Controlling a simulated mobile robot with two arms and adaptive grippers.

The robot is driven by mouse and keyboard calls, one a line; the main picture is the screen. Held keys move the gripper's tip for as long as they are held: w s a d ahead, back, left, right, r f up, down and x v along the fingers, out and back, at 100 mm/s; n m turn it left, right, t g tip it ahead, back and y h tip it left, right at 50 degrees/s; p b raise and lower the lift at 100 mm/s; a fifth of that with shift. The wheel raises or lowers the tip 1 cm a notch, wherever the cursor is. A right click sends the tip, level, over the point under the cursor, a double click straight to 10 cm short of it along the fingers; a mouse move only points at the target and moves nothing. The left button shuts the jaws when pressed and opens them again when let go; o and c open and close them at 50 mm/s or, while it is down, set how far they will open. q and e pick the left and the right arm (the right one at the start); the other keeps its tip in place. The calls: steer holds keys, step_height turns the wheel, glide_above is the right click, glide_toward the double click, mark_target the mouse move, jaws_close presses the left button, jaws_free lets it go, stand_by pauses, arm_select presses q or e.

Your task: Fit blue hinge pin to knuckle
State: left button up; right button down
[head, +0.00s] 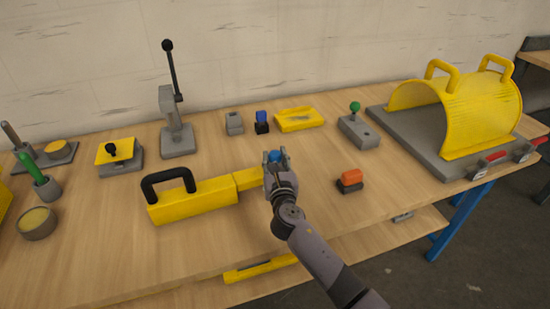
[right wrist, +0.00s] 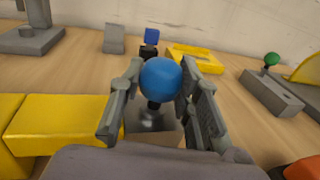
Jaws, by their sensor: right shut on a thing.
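My right gripper (head: 275,157) is shut on the blue hinge pin (head: 275,154), at the right end of the long yellow bar. In the right wrist view the pin's round blue head (right wrist: 160,78) shows between the two fingers of the gripper (right wrist: 155,98). A short dark stem is below the head. A grey block (right wrist: 152,138), perhaps the knuckle, lies under the stem. I cannot tell whether the stem enters it. The yellow bar (head: 195,201) with a black handle lies to the left of the gripper. My left gripper is not in view.
Behind stand a grey toggle clamp (head: 176,140), a small blue-topped block (head: 262,122) and a yellow tray (head: 299,119). An orange-topped block (head: 350,180) and a green-knobbed grey block (head: 358,130) stand right. A yellow curved guard (head: 478,115) is far right.

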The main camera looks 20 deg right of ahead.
steer(key=c, duration=1.1)
jaws_free()
steer(key=shift+s+f, duration=0.1)
steer(key=shift+s, duration=0.15)
steer(key=s+a, duration=0.2)
steer(key=s, duration=0.9)
steer(key=shift+s, duration=0.2)
